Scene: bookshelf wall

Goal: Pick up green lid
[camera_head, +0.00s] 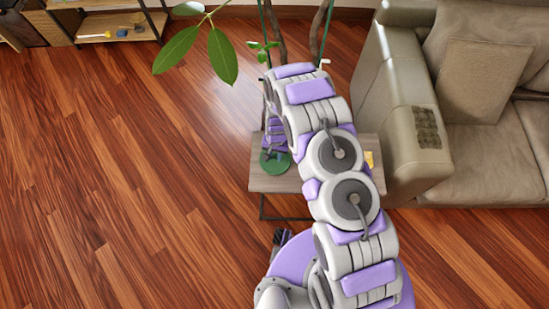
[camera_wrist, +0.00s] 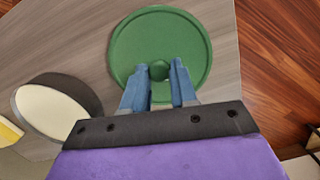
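The green lid (camera_wrist: 135,40) is a round flat disc with a small knob in the middle. In the wrist view it is at the top centre, over the grey wooden table top (camera_wrist: 85,50). In the head view the lid (camera_head: 268,163) shows at the left part of the small table (camera_head: 268,184), partly hidden by my arm. My gripper (camera_wrist: 159,68) has two blue fingers, one on each side of the knob, with their tips close to it. The fingers are apart, but whether they press on the knob I cannot tell.
A dark round pot with a cream inside (camera_wrist: 55,112) stands left of the lid in the wrist view. A yellow thing (camera_head: 370,159) lies at the table's right. A sofa (camera_head: 405,120) stands close on the right. A leafy plant (camera_head: 222,55) hangs behind. Floor on the left is clear.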

